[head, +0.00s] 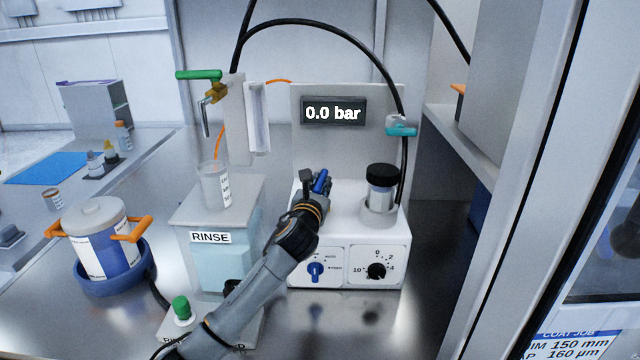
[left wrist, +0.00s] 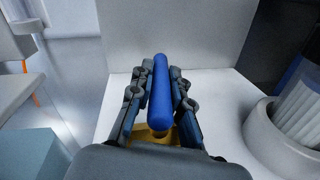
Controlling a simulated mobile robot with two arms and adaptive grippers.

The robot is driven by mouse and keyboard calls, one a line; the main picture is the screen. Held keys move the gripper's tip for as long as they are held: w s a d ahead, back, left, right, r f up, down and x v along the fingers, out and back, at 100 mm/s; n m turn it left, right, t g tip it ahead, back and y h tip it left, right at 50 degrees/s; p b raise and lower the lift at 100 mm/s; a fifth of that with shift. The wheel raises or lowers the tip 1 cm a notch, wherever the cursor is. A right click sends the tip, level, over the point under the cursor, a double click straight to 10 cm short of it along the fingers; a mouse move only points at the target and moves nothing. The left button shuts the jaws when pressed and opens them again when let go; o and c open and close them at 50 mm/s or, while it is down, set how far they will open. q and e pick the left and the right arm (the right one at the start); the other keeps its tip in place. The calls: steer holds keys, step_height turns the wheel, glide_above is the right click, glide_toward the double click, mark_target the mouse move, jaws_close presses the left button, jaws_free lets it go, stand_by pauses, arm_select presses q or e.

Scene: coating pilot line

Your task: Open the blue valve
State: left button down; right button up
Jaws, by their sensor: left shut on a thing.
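The blue valve handle (left wrist: 159,93) is a rounded blue bar above a yellow-brass body (left wrist: 152,136) in the left wrist view. It points away from the gripper there. In the head view the blue handle (head: 320,182) shows at the top of the white machine, in front of the upright panel. My left gripper (head: 314,186) is shut on the handle, with one finger on each side of it. The fingers also show in the left wrist view (left wrist: 160,95). The arm hides part of the machine's top and the valve's lower part. My right gripper is not in view.
The display (head: 333,113) reads 0.0 bar. A black-capped jar (head: 382,178) stands right of the valve, below a teal handle (head: 401,131). The RINSE container (head: 213,225) is on the left, near a green-handled valve (head: 199,75). A grey post (head: 510,150) stands at right.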

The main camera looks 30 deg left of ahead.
arm_select(q)
steer(key=m+h+p, duration=0.1)
steer(key=m+t+h+p, duration=0.1)
steer(key=p, duration=0.1)
steer(key=shift+w+d+r+h, duration=0.1)
steer(key=shift+d+r+h, duration=0.05)
steer(key=shift+r+h, duration=0.25)
steer(key=shift+d+f+m+h+p, duration=0.1)
steer(key=shift+m+h+p, duration=0.3)
steer(key=shift+h+p, duration=0.2)
steer(key=shift+d+f+m+h, duration=0.15)
steer(key=shift+d+m+h, duration=0.2)
steer(key=shift+h, duration=0.35)
steer(key=shift+d+f+m+h, duration=0.1)
steer(key=shift+m+h, duration=0.35)
steer(key=shift+h, duration=0.25)
steer(key=c, duration=1.3)
jaws_free()
steer(key=shift+w+f, duration=0.1)
steer(key=shift+w, duration=0.05)
steer(key=shift+o, duration=0.2)
steer(key=shift+s, duration=0.2)
steer(key=s, duration=1.1)
steer(key=shift+s, duration=0.35)
